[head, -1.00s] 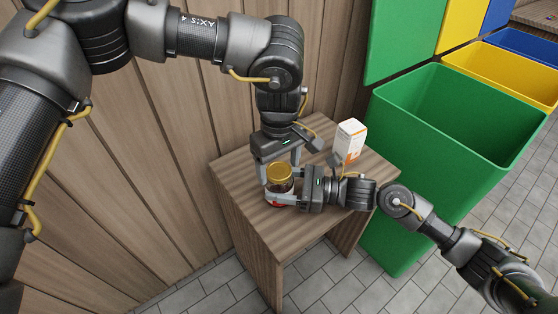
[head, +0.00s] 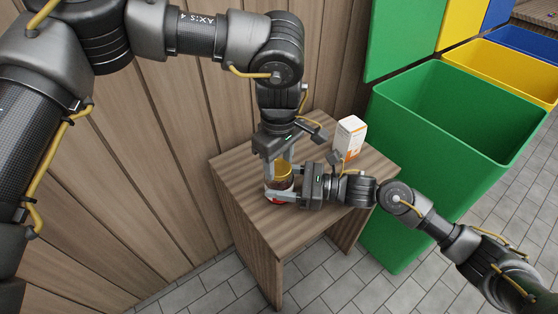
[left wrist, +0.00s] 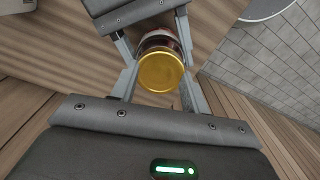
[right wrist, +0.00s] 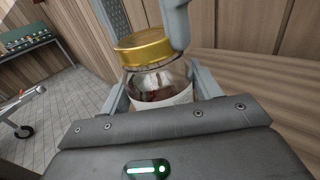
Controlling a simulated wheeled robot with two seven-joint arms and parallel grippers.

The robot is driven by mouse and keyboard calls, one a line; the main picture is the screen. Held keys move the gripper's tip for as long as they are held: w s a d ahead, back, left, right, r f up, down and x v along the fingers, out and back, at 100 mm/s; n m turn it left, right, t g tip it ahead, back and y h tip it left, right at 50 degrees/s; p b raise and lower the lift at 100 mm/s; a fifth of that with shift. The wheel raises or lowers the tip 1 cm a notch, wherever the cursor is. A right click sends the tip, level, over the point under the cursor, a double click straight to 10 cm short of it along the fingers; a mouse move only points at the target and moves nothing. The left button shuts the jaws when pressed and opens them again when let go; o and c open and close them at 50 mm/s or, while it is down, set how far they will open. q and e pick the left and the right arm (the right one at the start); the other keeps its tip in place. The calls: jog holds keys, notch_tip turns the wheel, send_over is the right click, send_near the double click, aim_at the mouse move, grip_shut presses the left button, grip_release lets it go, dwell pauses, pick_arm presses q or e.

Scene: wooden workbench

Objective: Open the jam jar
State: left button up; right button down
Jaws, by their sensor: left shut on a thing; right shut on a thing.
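The jam jar (head: 279,190) stands on the small wooden table, a glass jar with a white label and dark red contents. Its gold lid (head: 283,171) is on top, seen from above in the left wrist view (left wrist: 161,72). In the right wrist view the lid (right wrist: 147,47) sits over the jar's mouth. My left gripper (head: 280,168) comes down from above and is shut on the lid, one finger on each side. My right gripper (head: 283,192) comes in from the right and is shut around the jar's body (right wrist: 160,85). The fingers partly hide the jar.
A white and orange carton (head: 349,136) stands at the table's back right, behind my right gripper. The wooden table (head: 240,185) is otherwise clear. A wood-panelled wall (head: 180,150) rises behind and left. A green bin (head: 450,150) stands right of the table, with yellow and blue bins beyond.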

pick_arm(q)
jog(key=n, duration=2.5)
jog(key=shift+n, duration=0.3)
jog(key=n, duration=1.2)
jog(key=shift+r+n, duration=0.1)
jog(key=shift+n, duration=0.2)
jog(key=n, duration=1.3)
jog(key=shift+r, duration=0.25)
jog(key=shift+r, duration=0.9)
